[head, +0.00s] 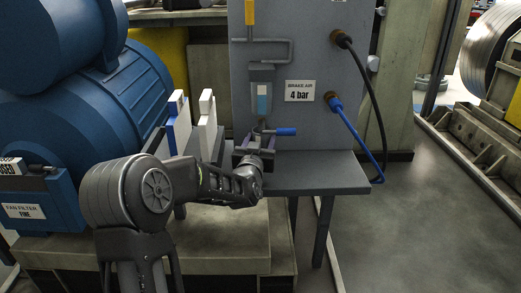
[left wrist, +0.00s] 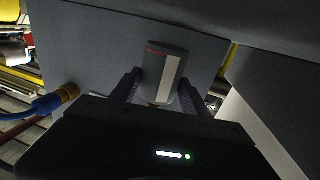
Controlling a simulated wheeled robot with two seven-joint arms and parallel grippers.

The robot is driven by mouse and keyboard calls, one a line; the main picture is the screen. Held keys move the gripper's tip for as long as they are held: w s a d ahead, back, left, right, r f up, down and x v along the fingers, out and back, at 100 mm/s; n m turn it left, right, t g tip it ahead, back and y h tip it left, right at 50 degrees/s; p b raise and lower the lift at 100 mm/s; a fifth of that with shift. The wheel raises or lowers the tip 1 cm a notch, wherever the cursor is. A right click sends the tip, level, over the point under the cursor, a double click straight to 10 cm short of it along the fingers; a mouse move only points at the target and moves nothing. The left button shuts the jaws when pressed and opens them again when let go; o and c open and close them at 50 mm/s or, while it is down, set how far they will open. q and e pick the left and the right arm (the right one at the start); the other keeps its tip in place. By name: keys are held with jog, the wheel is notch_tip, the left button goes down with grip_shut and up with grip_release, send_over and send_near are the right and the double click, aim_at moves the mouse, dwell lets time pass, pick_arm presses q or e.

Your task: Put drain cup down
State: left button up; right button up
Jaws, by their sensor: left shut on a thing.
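My left gripper (head: 252,150) reaches in from the left, at the near left corner of the grey shelf, below the filter bowl (head: 262,97) and the blue-handled valve (head: 285,132). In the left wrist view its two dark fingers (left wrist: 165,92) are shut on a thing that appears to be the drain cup. A grey body with a pale strip and a red line (left wrist: 163,75) shows between the fingers. In the head view the gripper mostly hides what it holds. I cannot tell whether the cup touches the shelf. My right gripper is not in view.
The shelf (head: 320,172) is bare right of the gripper. The grey panel (head: 300,60) behind carries a brake air label and a black and a blue hose (head: 355,142). White and blue upright plates (head: 207,120) and a blue machine (head: 125,85) stand left.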

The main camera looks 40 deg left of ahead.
pick_arm(q)
jog(key=shift+f, duration=1.3)
jog(key=shift+f, duration=0.1)
jog(key=shift+f+b, duration=0.1)
jog(key=shift+b, duration=0.3)
jog(key=o, duration=1.6)
jog(key=shift+c, duration=0.2)
jog(key=shift+s+r+p, duration=0.1)
jog(key=shift+r+p, duration=0.2)
jog(key=shift+p, duration=0.05)
jog(key=v, duration=1.2)
jog(key=shift+f+p, duration=0.1)
jog(key=shift+p, duration=0.25)
